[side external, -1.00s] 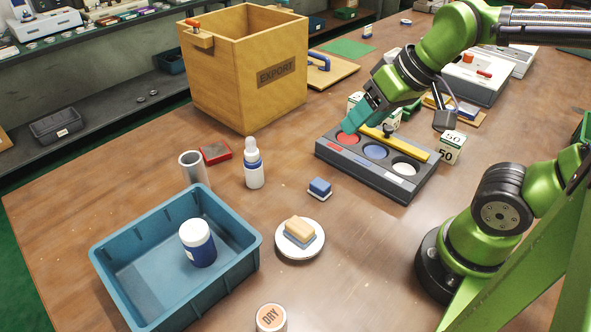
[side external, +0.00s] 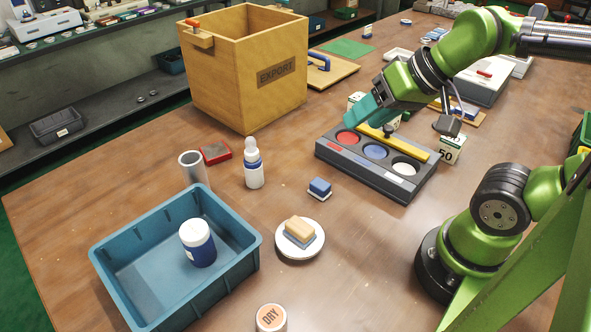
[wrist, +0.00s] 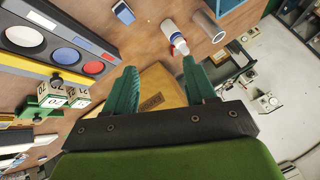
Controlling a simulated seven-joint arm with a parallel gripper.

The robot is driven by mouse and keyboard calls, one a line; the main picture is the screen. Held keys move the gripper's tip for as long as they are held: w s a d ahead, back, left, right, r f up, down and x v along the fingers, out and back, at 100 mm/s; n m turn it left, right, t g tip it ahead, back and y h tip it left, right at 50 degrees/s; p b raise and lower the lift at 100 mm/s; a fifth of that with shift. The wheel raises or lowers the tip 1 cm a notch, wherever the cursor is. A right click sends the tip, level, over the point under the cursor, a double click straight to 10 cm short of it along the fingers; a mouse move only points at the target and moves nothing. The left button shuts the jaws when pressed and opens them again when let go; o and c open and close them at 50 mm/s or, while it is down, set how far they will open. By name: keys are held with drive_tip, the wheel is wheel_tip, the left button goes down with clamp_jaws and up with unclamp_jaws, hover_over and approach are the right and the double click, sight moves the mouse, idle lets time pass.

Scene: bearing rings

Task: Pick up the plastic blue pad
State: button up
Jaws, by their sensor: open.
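A small blue pad (side external: 320,187) with a white base lies on the wooden table in the side view, left of the dark tray. In the wrist view a blue and white piece (wrist: 124,12), likely this pad, shows at the top edge. A blue disc (side external: 375,152) also sits in the middle well of the dark tray; it shows in the wrist view (wrist: 66,56). My gripper (side external: 352,120) is above the tray's far left end, near the red disc (side external: 347,138), apart from both blue things. Its teal fingers (wrist: 160,70) are open with nothing between them.
The dark tray (side external: 385,189) also holds a white disc (side external: 404,169), with a yellow bar (side external: 392,141) along its back. A dropper bottle (side external: 254,170), a plate with a sponge (side external: 300,253) and a blue bin (side external: 105,258) stand left. The wooden crate (side external: 225,85) stands behind.

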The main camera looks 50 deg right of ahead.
drive_tip(key=shift+o, duration=0.4)
drive_tip(key=shift+o, duration=0.8)
drive_tip(key=n+g+h, duration=0.2)
drive_tip(key=n+g, duration=0.2)
drive_tip(key=g, duration=0.3)
hover_over(320, 183)
wheel_tip(320, 183, down, 8)
drive_tip(key=r, duration=0.1)
drive_tip(key=f, duration=1.1)
drive_tip(key=shift+s+d, duration=0.15)
drive_tip(key=shift+s, duration=0.05)
drive_tip(key=shift+w+a+f, duration=0.1)
drive_tip(key=shift+f, duration=1.5)
drive_tip(key=shift+a+f, duration=0.1)
drive_tip(key=shift+f, duration=1.45)
